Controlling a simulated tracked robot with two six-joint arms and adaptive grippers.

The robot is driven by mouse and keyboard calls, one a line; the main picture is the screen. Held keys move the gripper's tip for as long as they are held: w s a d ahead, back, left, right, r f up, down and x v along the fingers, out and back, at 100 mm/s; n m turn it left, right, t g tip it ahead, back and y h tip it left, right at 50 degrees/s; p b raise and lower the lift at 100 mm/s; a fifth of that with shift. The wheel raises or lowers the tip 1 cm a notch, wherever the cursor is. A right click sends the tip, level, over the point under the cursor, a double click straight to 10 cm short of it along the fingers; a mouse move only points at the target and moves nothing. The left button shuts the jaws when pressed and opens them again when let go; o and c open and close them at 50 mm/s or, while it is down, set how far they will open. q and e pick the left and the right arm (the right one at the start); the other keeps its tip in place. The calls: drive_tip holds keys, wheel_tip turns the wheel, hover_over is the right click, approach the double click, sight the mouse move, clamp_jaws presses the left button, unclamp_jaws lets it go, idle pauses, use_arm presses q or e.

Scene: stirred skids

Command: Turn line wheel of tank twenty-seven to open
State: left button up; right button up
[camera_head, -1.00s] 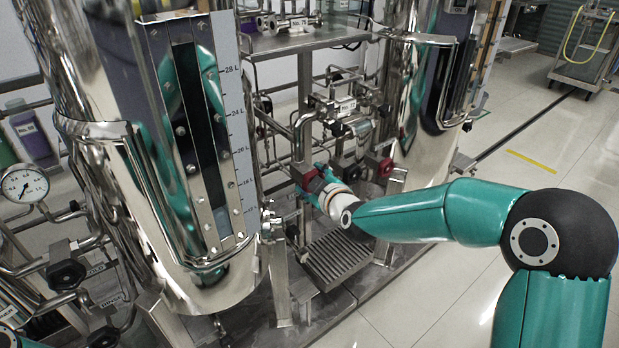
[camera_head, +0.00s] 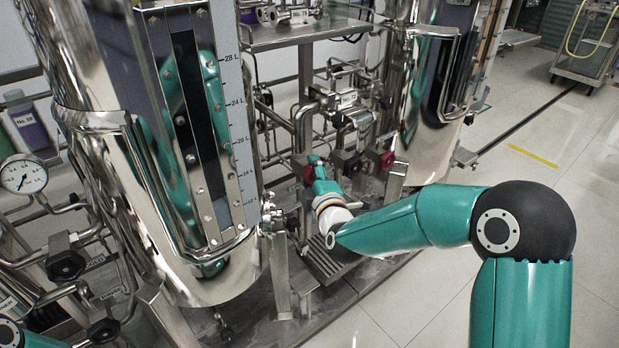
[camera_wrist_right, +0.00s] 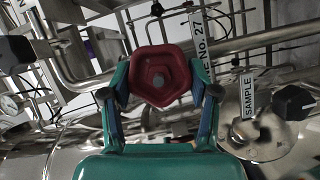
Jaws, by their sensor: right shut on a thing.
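A dark red five-lobed wheel (camera_wrist_right: 160,77) fills the middle of the right wrist view. A tag ending in "No. 27" (camera_wrist_right: 201,44) hangs just right of it. My right gripper (camera_wrist_right: 159,93) is shut on this wheel, one finger on each side. In the head view the right gripper (camera_head: 316,168) reaches in low between the two steel tanks. The red wheel (camera_head: 304,169) shows only in part there, beside the fingers. My left gripper is not in view; only a bit of my left arm shows at the lower left corner.
Another red wheel (camera_head: 384,160) sits just right of my gripper. Steel tanks stand at left (camera_head: 120,170) and right (camera_head: 428,130), with pipes between. A "SAMPLE" tag (camera_wrist_right: 247,96) and a black knob (camera_wrist_right: 293,102) are at the right in the wrist view. Open floor lies at right.

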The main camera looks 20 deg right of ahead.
drive_tip(key=shift+s+a+f, duration=0.1)
drive_tip(key=shift+a+f, duration=0.1)
drive_tip(key=shift+f, duration=0.15)
drive_tip(key=o, duration=1.2)
drive_tip(key=shift+r, duration=0.1)
drive_tip(key=shift+c, duration=0.2)
drive_tip(key=shift+d+r, duration=0.1)
drive_tip(key=s+r, duration=0.1)
drive_tip(key=s, duration=1.1)
drive_tip(key=shift+a, duration=0.2)
